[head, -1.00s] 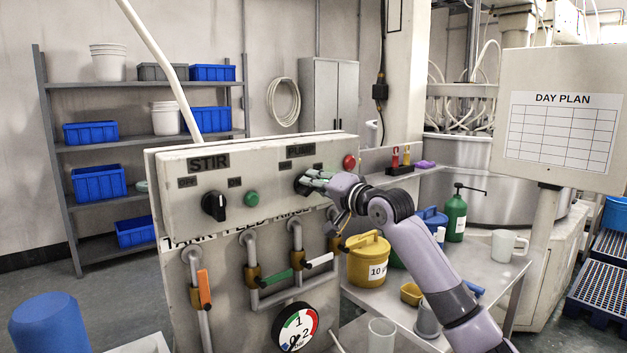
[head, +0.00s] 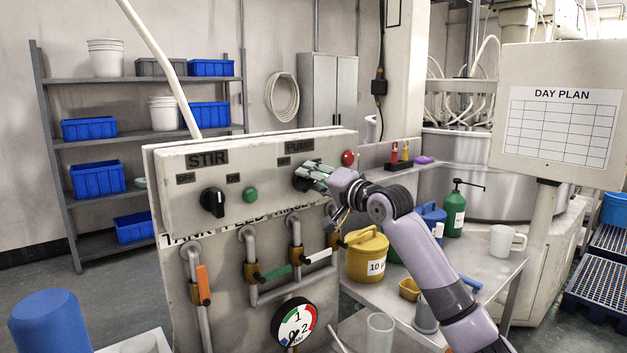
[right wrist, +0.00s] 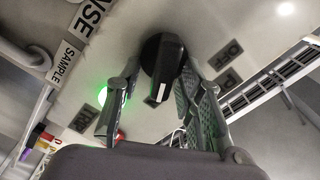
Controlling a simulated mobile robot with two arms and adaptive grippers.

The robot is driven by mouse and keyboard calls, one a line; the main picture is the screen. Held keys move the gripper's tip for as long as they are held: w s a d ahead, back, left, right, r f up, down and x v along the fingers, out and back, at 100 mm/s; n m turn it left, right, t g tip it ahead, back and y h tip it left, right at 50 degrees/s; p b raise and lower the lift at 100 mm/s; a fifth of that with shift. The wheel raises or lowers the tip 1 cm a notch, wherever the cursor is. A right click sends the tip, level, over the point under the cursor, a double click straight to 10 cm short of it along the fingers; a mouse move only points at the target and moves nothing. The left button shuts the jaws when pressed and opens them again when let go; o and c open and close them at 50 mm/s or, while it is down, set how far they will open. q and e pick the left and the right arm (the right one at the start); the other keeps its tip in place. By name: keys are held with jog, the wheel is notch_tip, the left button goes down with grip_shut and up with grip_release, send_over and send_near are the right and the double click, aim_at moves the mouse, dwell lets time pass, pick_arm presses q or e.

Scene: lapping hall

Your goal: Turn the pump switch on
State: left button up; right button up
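The pump switch is a black knob with a white mark, between the fingers of my right gripper (head: 318,175) in the head view, which partly hides it. In the right wrist view the knob (right wrist: 162,60) shows clearly, its white mark pointing down the picture. The fingers of my right gripper (right wrist: 157,80) stand on either side of it; a gap shows on the left, and contact on the right is unclear. A lamp (right wrist: 103,97) glows green beside the left finger. The PUMP label (head: 300,146) is above the switch. My left gripper is not in view.
The same panel (head: 270,191) carries the STIR knob (head: 213,202), a green button (head: 250,195) and a red button (head: 348,158). Below are pipes with valve handles and a gauge (head: 297,325). A bench (head: 480,262) with a yellow pot (head: 366,256) lies under my right arm.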

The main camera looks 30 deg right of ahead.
jog(key=s, duration=1.2)
jog(key=shift+d, duration=0.45)
